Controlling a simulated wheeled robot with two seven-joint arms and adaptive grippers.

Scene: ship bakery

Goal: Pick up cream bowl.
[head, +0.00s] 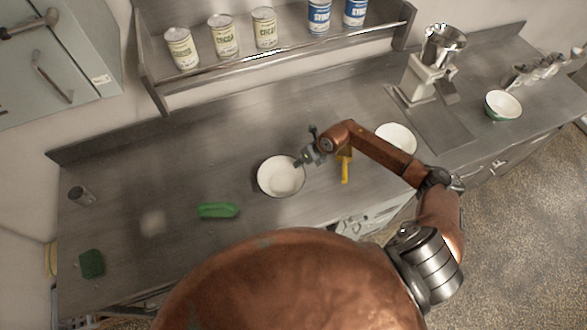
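A cream-white bowl (280,178) stands upright on the steel counter in the middle of the head view, and its inside looks empty. My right gripper (303,148) is at the bowl's upper right rim. Its fingers look spread apart, with one close to or over the rim; I cannot tell whether it touches. A second pale bowl (397,137) stands further right, partly behind my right arm. My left gripper is not in view.
A yellow-handled tool (345,168) lies just right of the gripper. A green object (218,210) lies left of the bowl. A green-sided bowl (503,106) and a metal machine (431,70) stand at the right. Cans (223,36) line the shelf (280,58) behind.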

